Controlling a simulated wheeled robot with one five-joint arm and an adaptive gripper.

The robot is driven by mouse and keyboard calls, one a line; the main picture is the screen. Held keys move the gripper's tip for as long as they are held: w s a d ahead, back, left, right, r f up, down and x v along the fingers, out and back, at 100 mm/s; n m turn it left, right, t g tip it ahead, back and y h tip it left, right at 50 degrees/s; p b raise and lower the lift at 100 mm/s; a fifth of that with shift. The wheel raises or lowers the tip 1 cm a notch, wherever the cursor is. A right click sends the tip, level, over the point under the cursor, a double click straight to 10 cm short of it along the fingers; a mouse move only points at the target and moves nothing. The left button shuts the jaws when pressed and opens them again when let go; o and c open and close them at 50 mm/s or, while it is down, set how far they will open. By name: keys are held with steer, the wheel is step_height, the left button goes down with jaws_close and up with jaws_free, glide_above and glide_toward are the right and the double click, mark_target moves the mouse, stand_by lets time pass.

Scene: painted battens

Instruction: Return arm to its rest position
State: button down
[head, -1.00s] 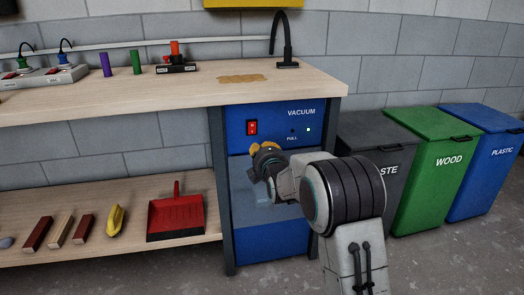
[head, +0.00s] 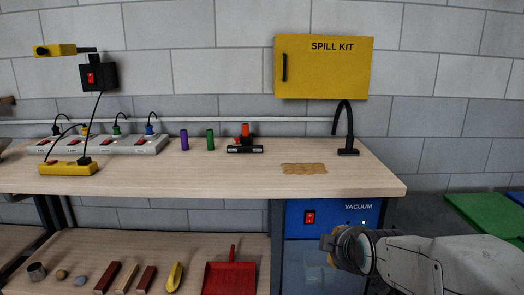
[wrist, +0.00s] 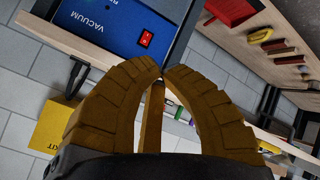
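My arm (head: 425,262) reaches in from the lower right of the head view and points left, in front of the blue vacuum cabinet (head: 305,262). My gripper (head: 328,247) is at its end, small and partly turned away there. In the wrist view, its ribbed brown fingers (wrist: 163,72) curve together and their tips meet. A narrow brown bar shows between them. I see no object held. The vacuum's red switch (wrist: 146,39) shows beyond the fingertips in the wrist view.
A wooden bench (head: 225,178) holds power strips (head: 140,145), a purple cylinder (head: 184,140), a green cylinder (head: 210,140) and a tan patch (head: 304,169). Battens (head: 127,278) and a red dustpan (head: 230,278) lie on the lower shelf. A green bin (head: 485,215) stands at right.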

steer(key=s+r+m+g+p, duration=0.2)
steer(key=s+r+m+p, duration=0.1)
steer(key=s, duration=0.6)
steer(key=s+r+m+g+p, duration=0.2)
steer(key=s+r+p, duration=0.3)
steer(key=s+p, duration=0.3)
steer(key=s+r+m+g+p, duration=0.2)
steer(key=s+r+m+p, duration=0.2)
steer(key=s, duration=0.6)
steer(key=shift+s+r+g+p, duration=0.25)
steer(key=shift+s+g+p, duration=0.15)
steer(key=shift+p, duration=0.25)
